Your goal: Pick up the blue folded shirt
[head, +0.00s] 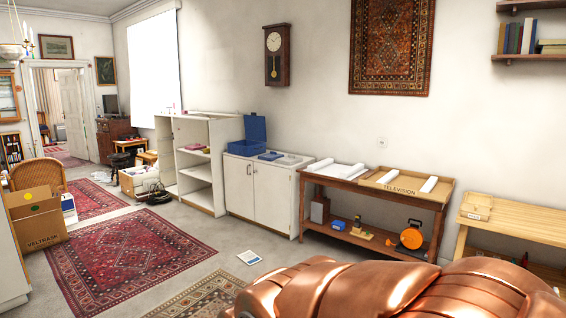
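A flat dark blue thing (270,156), which looks like folded cloth, lies on top of the white two-door cabinet (262,187) by the back wall. It is small in the head view, so I cannot be sure that it is the blue folded shirt. A blue bin or box (251,134) stands behind it on the same cabinet top. My gripper is not in view.
A wooden table (313,181) with white pieces and a "TELEVISION" carton (404,184) stands right of the cabinet. A white shelf unit (196,165) stands left. A booklet (249,257) lies on the floor. Rugs (128,255) cover open floor; the lower right is hidden.

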